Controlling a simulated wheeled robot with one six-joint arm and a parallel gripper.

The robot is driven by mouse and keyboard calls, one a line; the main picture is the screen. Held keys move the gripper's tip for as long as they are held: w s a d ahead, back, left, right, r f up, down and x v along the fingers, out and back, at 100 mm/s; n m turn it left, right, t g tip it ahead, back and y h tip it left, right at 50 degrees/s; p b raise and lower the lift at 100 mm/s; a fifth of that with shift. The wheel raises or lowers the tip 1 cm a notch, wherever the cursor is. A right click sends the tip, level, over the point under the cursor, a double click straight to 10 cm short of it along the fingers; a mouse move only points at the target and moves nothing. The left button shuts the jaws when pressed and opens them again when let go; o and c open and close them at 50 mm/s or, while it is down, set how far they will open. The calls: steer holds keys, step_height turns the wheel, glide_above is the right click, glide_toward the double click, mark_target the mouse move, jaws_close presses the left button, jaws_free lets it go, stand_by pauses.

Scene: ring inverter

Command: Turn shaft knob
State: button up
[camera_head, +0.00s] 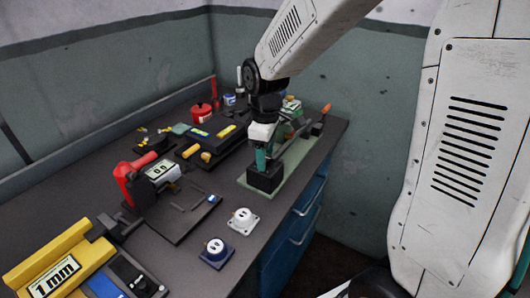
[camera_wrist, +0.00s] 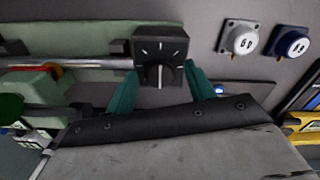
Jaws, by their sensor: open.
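The shaft knob (camera_wrist: 160,75) is dark with a pale pointer line and sits on a black box with white dial marks (camera_wrist: 161,43). The box (camera_head: 265,178) stands at the near end of a pale green base plate (camera_head: 285,190). A metal shaft (camera_wrist: 65,62) runs left from the box in the wrist view. My gripper (camera_wrist: 159,88) is open, its teal fingers on either side of the knob. In the head view my gripper (camera_head: 263,158) points down just above the box, and the knob is hidden there. I cannot tell whether the fingers touch the knob.
A white square-based piece (camera_head: 243,219) and a blue one (camera_head: 215,253) lie nearby on the dark bench. A red-handled device (camera_head: 135,175), a yellow "1 mm" block (camera_head: 60,270) and black cases with yellow parts (camera_head: 215,135) stand left. The bench edge is close right of the plate.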

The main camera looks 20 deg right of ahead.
steer(key=c, duration=1)
steer(key=shift+o, duration=0.2)
steer(key=shift+m, duration=0.4)
steer(key=m, duration=0.3)
steer(key=shift+m, duration=2.5)
steer(key=o, duration=1)
steer(key=shift+c, duration=0.2)
